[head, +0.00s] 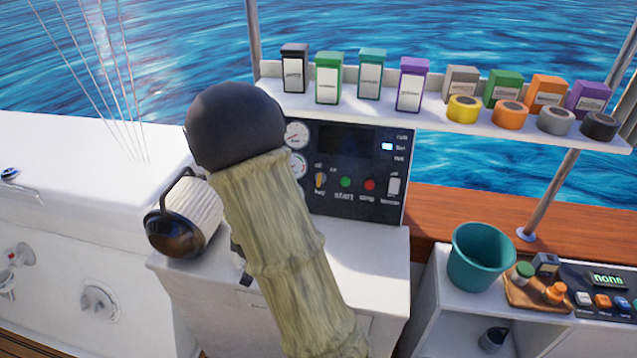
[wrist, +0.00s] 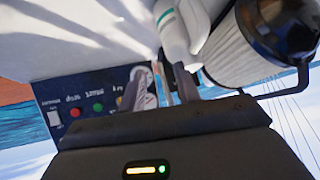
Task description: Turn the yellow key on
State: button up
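The yellow key (head: 320,181) is on the dark control panel (head: 355,150), left of the green and red buttons. It looks upright, under small labels that I cannot read surely. In the wrist view, which is turned over, a small yellow bit of the key (wrist: 119,101) shows just beside one finger. My gripper (wrist: 162,80) has its two fingers apart, with nothing seen held between them. The near finger overlaps part of the panel in that view. In the head view my arm hides nearly all of the gripper, and the gap to the key cannot be judged.
A ribbed cream cylinder with a dark end (head: 188,215) lies left of my arm, close to my fingers. A white and green bottle (wrist: 178,32) shows beyond the fingers. A shelf (head: 420,108) with boxes and rolls is above the panel. A teal bucket (head: 480,257) stands right.

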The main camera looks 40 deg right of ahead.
aim_at(318, 181)
jog(key=d+f+m+t+h, duration=0.1)
jog(key=d+f+t+h, duration=0.1)
jog(key=d+h, duration=0.3)
jog(key=w+d+f+m+t+h, duration=0.1)
jog(key=d+h, duration=0.4)
jog(key=d, duration=0.6)
jog(key=shift+w+f+m+t, duration=0.3)
jog(key=shift+f+m+t, duration=0.2)
jog(key=shift+m+t, duration=0.15)
jog(key=shift+w, duration=0.1)
jog(key=p+x, duration=0.3)
jog(key=x, duration=1.4)
jog(key=shift+d+r+p, duration=0.15)
jog(key=shift+d+p, duration=0.05)
jog(key=shift+p, duration=0.2)
grip_shut()
